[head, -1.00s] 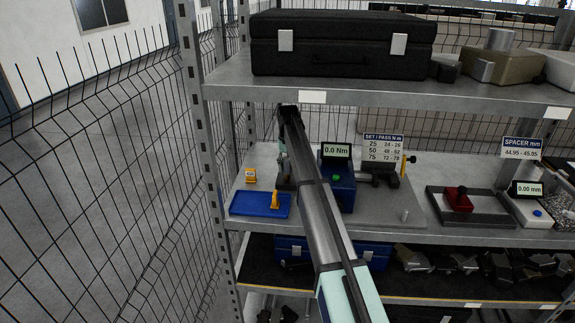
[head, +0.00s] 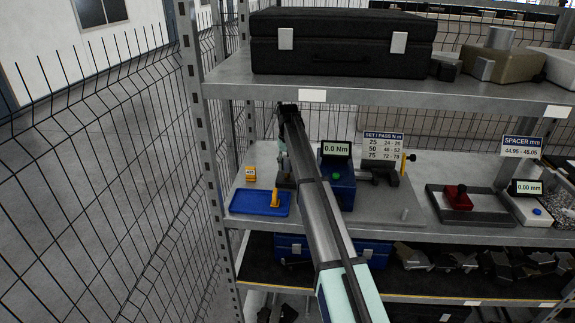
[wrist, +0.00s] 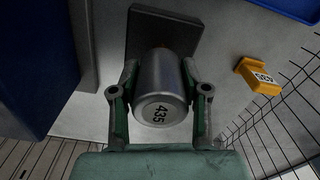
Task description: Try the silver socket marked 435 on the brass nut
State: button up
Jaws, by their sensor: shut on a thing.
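The silver socket (wrist: 160,75), marked 435, is between the fingers of my gripper (wrist: 160,110) in the wrist view. The gripper is shut on its sides, with the marked end facing the camera. A dark plate (wrist: 150,22) lies just beyond the socket; whether they touch I cannot tell.
A yellow marker (head: 250,173) stands left of my arm and shows in the wrist view (wrist: 258,77). A blue tray (head: 243,203) holds another yellow piece (head: 275,199). A blue box with a 0.0 Nm display (head: 336,149) stands right of my arm. Wire mesh (head: 150,180) closes the left side.

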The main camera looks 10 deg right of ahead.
aim_at(287, 171)
jog(key=shift+f+b, duration=0.3)
jog(key=shift+f, duration=1.25)
grip_shut()
dwell(1.7)
jog(key=shift+r, duration=0.15)
dwell(0.4)
jog(key=shift+r+p, duration=1.3)
jog(key=shift+r, duration=1.55)
